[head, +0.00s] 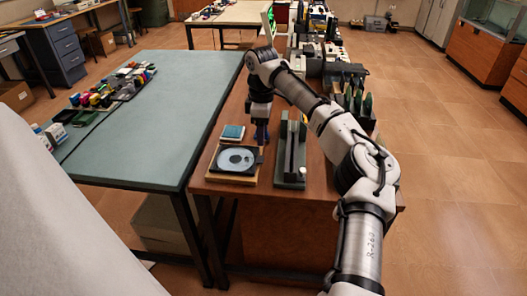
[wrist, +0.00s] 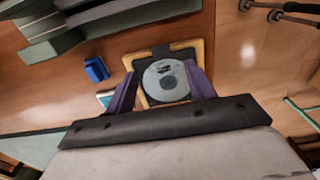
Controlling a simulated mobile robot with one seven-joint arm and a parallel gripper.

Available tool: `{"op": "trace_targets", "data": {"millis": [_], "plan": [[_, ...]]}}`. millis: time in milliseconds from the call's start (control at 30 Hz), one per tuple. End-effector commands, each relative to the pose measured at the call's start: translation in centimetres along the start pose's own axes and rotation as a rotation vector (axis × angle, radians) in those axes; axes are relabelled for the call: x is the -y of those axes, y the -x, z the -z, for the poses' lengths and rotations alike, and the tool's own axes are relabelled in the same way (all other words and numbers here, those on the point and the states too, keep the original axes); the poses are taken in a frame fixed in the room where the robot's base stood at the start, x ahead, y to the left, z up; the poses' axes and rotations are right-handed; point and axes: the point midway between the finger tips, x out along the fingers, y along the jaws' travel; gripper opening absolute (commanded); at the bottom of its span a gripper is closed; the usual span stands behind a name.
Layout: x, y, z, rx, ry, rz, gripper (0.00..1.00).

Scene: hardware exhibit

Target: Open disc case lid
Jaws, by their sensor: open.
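The disc case (head: 213,168) is a flat dark case on a light wooden base, near the front edge of the brown table. A grey disc (head: 236,158) shows in it, and I cannot tell whether a clear lid covers it. In the wrist view the disc (wrist: 166,82) appears between the two purple fingers of my gripper (wrist: 160,72), with the case's dark edge (wrist: 160,51) beyond. My gripper (head: 261,138) is open and empty. In the head view it points down above the case's back right side. I see no clear contact with the case.
A small blue-topped box (head: 232,132) lies behind the case. A dark green stand with upright plates (head: 291,155) stands close on the right. A blue object (wrist: 96,69) shows in the wrist view. The green table (head: 155,115) at left has much free room.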

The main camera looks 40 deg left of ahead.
Motion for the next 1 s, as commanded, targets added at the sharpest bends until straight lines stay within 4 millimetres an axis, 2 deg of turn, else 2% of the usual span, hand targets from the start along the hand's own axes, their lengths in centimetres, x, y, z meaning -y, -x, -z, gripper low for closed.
{"op": "trace_targets", "data": {"millis": [200, 400, 600, 833, 867, 1000], "plan": [[0.0, -4.5, 0.0, 0.000, 0.000, 0.001, 0.55], [0.0, -7.5, 0.1, 0.000, 0.000, 0.000, 0.55], [0.0, -8.6, 0.1, -0.002, 0.000, -0.001, 0.55], [0.0, -8.7, 0.1, -0.002, 0.000, -0.002, 0.55], [0.0, -8.7, 0.1, -0.002, 0.000, -0.002, 0.53], [0.0, -8.7, 0.1, -0.002, 0.000, -0.002, 0.35]]}}
